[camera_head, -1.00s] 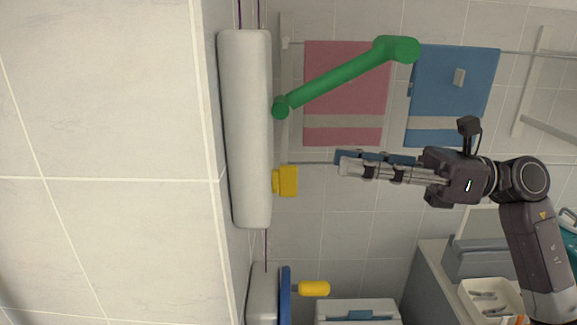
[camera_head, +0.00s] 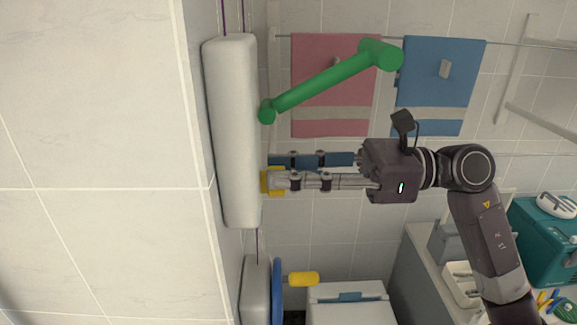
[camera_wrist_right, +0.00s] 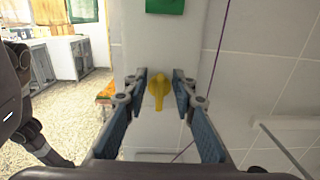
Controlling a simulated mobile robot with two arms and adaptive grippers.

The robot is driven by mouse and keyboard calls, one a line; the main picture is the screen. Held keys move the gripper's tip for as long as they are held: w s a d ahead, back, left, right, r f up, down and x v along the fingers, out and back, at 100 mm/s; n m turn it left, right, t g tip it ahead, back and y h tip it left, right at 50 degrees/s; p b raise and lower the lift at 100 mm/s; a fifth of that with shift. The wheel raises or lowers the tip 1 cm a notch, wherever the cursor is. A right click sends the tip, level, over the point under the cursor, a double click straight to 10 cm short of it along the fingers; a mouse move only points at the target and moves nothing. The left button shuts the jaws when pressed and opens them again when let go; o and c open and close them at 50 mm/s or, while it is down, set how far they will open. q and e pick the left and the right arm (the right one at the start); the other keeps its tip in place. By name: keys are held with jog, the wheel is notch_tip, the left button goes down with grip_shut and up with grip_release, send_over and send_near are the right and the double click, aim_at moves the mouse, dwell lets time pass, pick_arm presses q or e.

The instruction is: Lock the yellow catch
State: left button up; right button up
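The yellow catch (camera_head: 265,182) sits on the end of a pale panel (camera_head: 230,130). In the right wrist view the catch (camera_wrist_right: 156,90) is a round knob with a narrow handle hanging nearly straight down. My right gripper (camera_head: 270,171) reaches the panel, its fingertips beside the catch and partly hiding it in the head view. In the wrist view the gripper (camera_wrist_right: 160,78) is open, one finger on each side of the catch, with visible gaps between. What appears to be my left gripper's body (camera_wrist_right: 12,85) shows at the left edge of the wrist view, its fingers unseen.
A green lever (camera_head: 330,83) sticks out from the same panel, clear of the fingers. A yellow handle (camera_head: 303,279) on a blue disc (camera_head: 277,290) is below in the head view. Pink (camera_head: 330,110) and blue (camera_head: 440,72) towels hang behind. A counter with trays is lower right.

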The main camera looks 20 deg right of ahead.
grip_shut()
jog(key=shift+w+m, duration=0.1)
jog(key=shift+m, duration=0.2)
jog(key=m, duration=0.3)
jog(key=shift+w+d+f+m, duration=0.1)
jog(key=shift+w+m, duration=0.15)
jog(key=shift+m, duration=0.05)
jog(key=m, duration=0.4)
jog(key=shift+w+d+f+m, duration=0.1)
jog(key=shift+w+m, duration=0.2)
jog(key=m, duration=0.1)
jog(key=m+p, duration=0.1)
jog(key=m, duration=0.1)
jog(key=m+p, duration=0.1)
jog(key=shift+w+f+m, duration=0.2)
jog(key=shift+f+m, duration=0.05)
jog(key=shift+m, duration=0.05)
jog(key=shift+f+m+p, duration=0.25)
jog(key=shift+m+p, duration=0.35)
jog(key=shift+m, duration=0.5)
jog(key=shift+f+m+p, duration=0.2)
jog(key=shift+m+p, duration=0.35)
jog(key=shift+m, duration=0.55)
grip_release()
jog(key=shift+d, duration=0.1)
